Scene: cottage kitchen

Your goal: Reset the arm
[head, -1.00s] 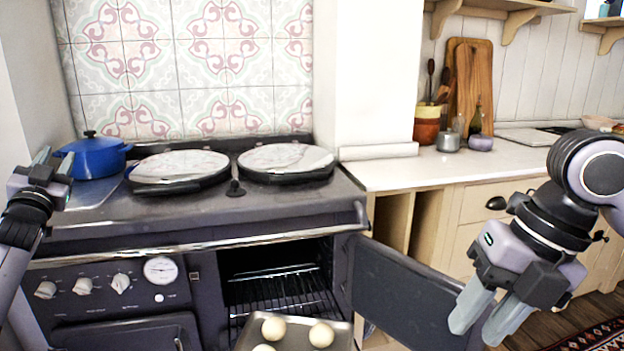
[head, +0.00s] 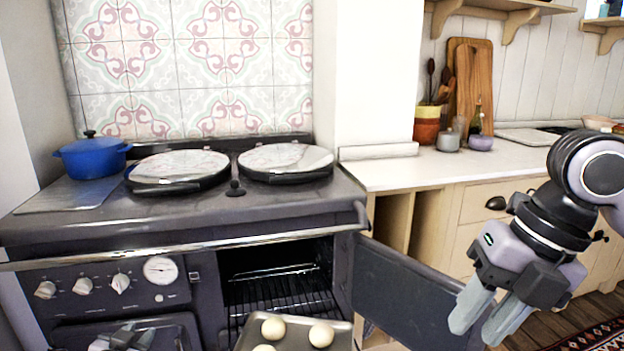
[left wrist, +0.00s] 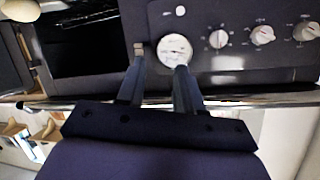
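My left gripper (head: 122,338) is low at the bottom left of the head view, in front of the stove's lower door. In the left wrist view my left gripper (left wrist: 160,68) shows two fingers apart with nothing between them, pointing toward the stove front near the round dial (left wrist: 174,50). My right gripper (head: 474,333) hangs at the lower right, in front of the open oven door (head: 405,290). Its fingers point down and are apart, with nothing visible between them.
The black stove (head: 100,232) has its oven open. A tray (head: 342,340) with pale dough balls sits at the oven mouth. A blue pot (head: 92,158) stands on the stove top. The white counter (head: 400,172) is clear at its front.

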